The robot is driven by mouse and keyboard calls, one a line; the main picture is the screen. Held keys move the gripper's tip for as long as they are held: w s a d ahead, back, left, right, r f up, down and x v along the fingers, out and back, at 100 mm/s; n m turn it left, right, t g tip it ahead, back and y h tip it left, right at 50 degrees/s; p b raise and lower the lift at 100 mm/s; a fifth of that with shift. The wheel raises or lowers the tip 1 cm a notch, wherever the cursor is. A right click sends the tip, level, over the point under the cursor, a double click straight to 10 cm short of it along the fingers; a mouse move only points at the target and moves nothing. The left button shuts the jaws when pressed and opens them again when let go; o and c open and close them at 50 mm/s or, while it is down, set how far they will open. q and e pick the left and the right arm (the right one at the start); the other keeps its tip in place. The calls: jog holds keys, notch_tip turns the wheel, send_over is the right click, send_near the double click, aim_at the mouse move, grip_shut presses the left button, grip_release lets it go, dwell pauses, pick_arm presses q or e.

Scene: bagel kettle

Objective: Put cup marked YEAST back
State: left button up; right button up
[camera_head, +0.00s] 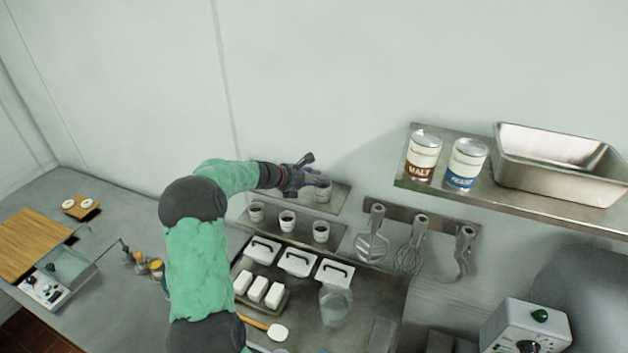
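A small white cup (323,192) stands on the upper small wall shelf (340,198), and its label is too small to read. My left gripper (318,181) is at this cup, its fingers overlapping the cup's top left side. I cannot tell whether the fingers are closed on it. Three similar cups stand in a row on the lower shelf (304,232): a left cup (256,212) with greenish contents, a middle cup (287,222) and a right cup (320,232), both with dark contents. None of their labels is legible. My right gripper is out of view.
Below the shelves are white lidded boxes (297,262), white blocks (257,288) and a clear jug (335,304). Utensils (415,246) hang at the right. A higher shelf holds MALT (423,157) and blue-labelled (465,166) cans and a metal pan (555,182).

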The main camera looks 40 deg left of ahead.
pick_arm(q)
jog(key=shift+s+a+r, duration=0.2)
jog(key=shift+s+r, duration=0.05)
jog(key=shift+s, duration=0.05)
jog(key=b+v, duration=0.3)
jog(key=v, duration=0.8)
jog(key=s+d+f+m+g, duration=0.1)
jog(key=d+f+m+g, duration=0.15)
jog(key=d+f, duration=0.55)
jog(key=s+d+f+m+g, duration=0.15)
jog(key=d+f+m, duration=0.3)
jog(key=f, duration=0.75)
jog(key=d+f+m+g, duration=0.3)
jog(key=d+f, duration=0.4)
jog(key=f, duration=0.2)
jog(key=s+d+f+m+g, duration=0.1)
jog(key=s+d+f+m, duration=0.4)
jog(key=s+d+m, duration=0.2)
jog(key=s+d+f+m+g, duration=0.2)
jog(key=s+d+f+m, duration=0.3)
jog(key=d, duration=0.5)
jog(key=s+d+f+m+g+h, duration=0.1)
jog(key=s+d+f+m, duration=0.4)
jog(key=s+d+m, duration=0.3)
jog(key=shift+s+d+m, duration=0.3)
jog(key=shift+d+m, duration=0.45)
jog(key=shift+m, duration=0.25)
jog(key=shift+f, duration=0.15)
jog(key=shift+s, duration=0.1)
